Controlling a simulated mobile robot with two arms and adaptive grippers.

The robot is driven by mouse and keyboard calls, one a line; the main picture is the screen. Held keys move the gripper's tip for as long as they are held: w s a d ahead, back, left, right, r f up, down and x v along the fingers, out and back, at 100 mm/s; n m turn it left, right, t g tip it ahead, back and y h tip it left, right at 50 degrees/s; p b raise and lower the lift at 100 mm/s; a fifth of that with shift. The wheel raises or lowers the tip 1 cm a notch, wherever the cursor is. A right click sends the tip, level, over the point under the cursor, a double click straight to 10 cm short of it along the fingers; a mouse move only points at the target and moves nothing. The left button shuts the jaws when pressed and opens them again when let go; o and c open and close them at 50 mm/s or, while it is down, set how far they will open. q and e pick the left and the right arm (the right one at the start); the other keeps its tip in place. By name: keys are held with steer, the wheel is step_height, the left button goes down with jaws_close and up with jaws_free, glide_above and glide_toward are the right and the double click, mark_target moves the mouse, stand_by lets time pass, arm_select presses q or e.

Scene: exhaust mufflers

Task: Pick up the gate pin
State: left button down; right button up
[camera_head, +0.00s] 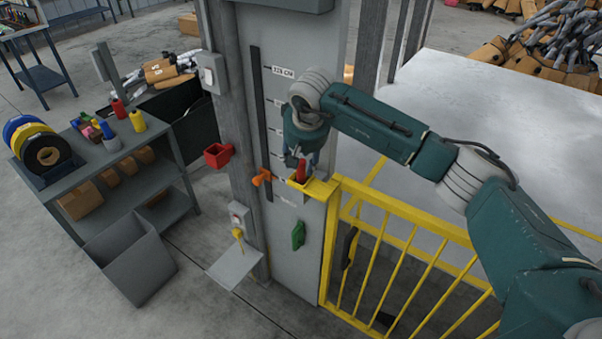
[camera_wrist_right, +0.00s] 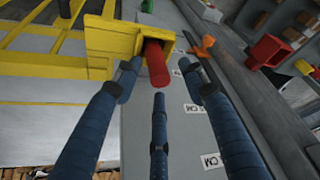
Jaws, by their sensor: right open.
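The gate pin, a red cylinder (camera_wrist_right: 157,64), sticks out of a yellow bracket (camera_wrist_right: 110,42) at the gate's corner. In the head view the pin (camera_head: 301,171) shows just under my right gripper (camera_head: 305,158), above the yellow bracket (camera_head: 318,188). In the right wrist view my right gripper (camera_wrist_right: 160,72) is open. Its blue fingers reach to either side of the pin's red end, with a third finger below it. I see no grip on the pin, and contact cannot be told. My left gripper is not in view.
The yellow barred gate (camera_head: 400,262) joins the grey post (camera_head: 285,120). On the post are an orange knob (camera_head: 261,177), a red holder (camera_head: 218,155) and a green block (camera_head: 298,235). A shelf cart (camera_head: 120,160) and grey bin (camera_head: 130,258) stand left.

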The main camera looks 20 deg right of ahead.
steer(key=shift+f, duration=0.1)
steer(key=shift+c, duration=0.5)
jaws_close()
